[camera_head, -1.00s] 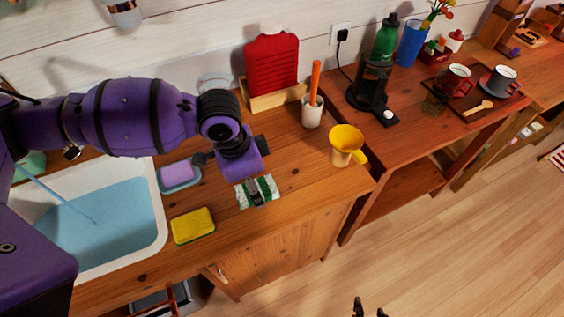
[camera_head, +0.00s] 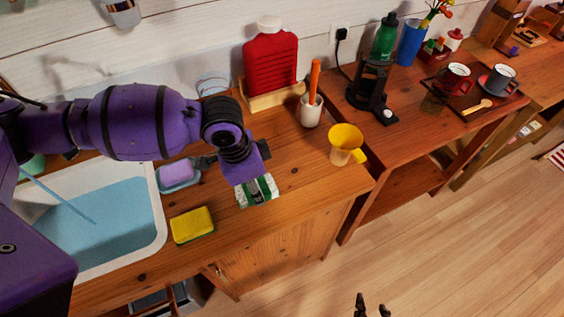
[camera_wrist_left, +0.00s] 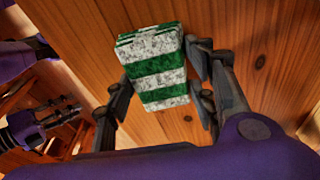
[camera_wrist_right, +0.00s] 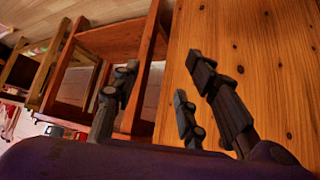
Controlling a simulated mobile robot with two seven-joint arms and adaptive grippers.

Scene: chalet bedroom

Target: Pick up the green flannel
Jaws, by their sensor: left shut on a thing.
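The green flannel (camera_head: 270,187) is a folded cloth with green and white stripes, at the worktop's front part in the head view. It also shows in the left wrist view (camera_wrist_left: 158,82), between the two fingers. My left gripper (camera_head: 257,194) reaches down over it and is shut on it, one finger against each side. Part of the flannel is hidden by the gripper in the head view. I cannot tell whether it still touches the wood. My right gripper (camera_head: 371,306) is open and empty, low over the floor in front of the worktop; its parted fingers show in the right wrist view (camera_wrist_right: 150,85).
A yellow sponge (camera_head: 192,225) and a soap dish (camera_head: 178,176) with lilac soap lie left of the flannel, beside the water-filled sink (camera_head: 110,222).

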